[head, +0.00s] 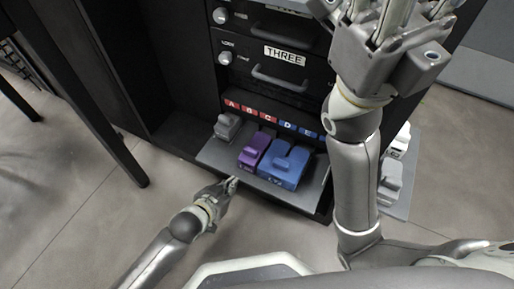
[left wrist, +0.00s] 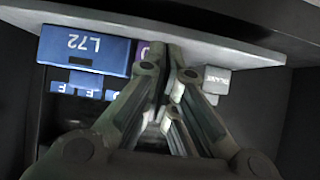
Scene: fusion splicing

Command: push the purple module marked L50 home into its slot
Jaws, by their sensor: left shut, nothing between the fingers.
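The purple module (head: 254,150) sits on the pulled-out grey shelf (head: 213,154), between a grey module and a blue module. Its marking is too small to read in the head view. In the left wrist view only a purple sliver (left wrist: 142,49) shows beside the blue module; my fingers hide the rest. My left gripper (head: 232,183) is shut and empty, just in front of the shelf's front edge, near the purple module. Its fingers also fill the middle of the left wrist view (left wrist: 178,75). My right gripper (head: 385,12) is raised at the top, with its fingertips partly cut off.
The blue module (head: 288,164) reads L72 in the left wrist view (left wrist: 88,48). The grey module (head: 227,126) stands left of the purple one. Lettered slot labels (head: 262,113) run behind. A handled unit marked THREE (head: 285,56) is above. Pale modules (head: 390,180) lie at the right.

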